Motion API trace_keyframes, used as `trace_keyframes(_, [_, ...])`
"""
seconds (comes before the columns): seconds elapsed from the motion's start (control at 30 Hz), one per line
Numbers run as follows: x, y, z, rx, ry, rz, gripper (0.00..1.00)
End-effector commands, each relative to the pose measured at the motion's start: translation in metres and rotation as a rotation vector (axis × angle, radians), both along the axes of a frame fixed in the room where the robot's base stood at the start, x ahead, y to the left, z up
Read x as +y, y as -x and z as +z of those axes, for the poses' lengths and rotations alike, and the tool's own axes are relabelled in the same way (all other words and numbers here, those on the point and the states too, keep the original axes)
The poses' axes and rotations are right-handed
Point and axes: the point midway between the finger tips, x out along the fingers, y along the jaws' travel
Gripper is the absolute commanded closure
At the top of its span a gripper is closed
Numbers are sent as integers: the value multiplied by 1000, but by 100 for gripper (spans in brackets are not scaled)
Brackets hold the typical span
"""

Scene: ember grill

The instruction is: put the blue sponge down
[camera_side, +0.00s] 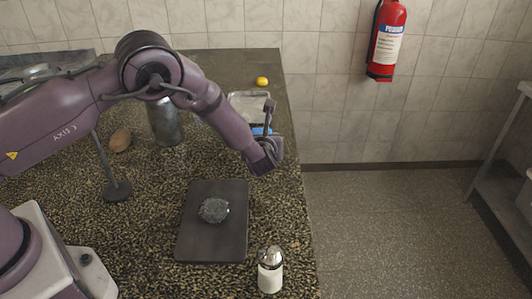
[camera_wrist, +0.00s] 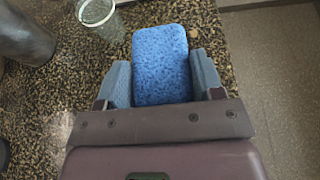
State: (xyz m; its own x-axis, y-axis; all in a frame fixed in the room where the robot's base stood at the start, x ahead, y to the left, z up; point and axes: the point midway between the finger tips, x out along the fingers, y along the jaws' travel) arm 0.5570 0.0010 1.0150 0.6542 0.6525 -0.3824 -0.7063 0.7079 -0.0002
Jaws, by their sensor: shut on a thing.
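The blue sponge (camera_wrist: 162,62) is a rounded block between the two fingers of my gripper (camera_wrist: 162,75) in the wrist view. My gripper is shut on it, with a finger along each side. In the side view only a small part of the sponge (camera_side: 259,131) shows; the rest is hidden by my gripper (camera_side: 266,120). My gripper is near the right edge of the speckled counter (camera_side: 150,225), beyond the dark plate. The gap between the sponge and the counter cannot be told.
A dark plate (camera_side: 212,249) with a grey round lump (camera_side: 214,210) lies in front. A shaker (camera_side: 270,272) stands nearer. A metal canister (camera_side: 166,124) and brown object (camera_side: 120,140) are left. A clear container (camera_side: 246,100) and yellow lemon (camera_side: 262,82) are behind. The counter drops off right.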

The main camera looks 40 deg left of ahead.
Motion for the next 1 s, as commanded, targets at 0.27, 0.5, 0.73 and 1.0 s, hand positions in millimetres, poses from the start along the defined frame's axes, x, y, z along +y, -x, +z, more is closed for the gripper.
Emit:
trace_keyframes(0.27, [0, -15, -19, 0, 1, 1, 62])
trace_keyframes(0.5, [0, -16, -48, 1, 1, 0, 62])
trace_keyframes(0.73, [0, -16, -49, -1, 1, 0, 62])
trace_keyframes(1.0, [0, -16, -52, -1, 1, 0, 16])
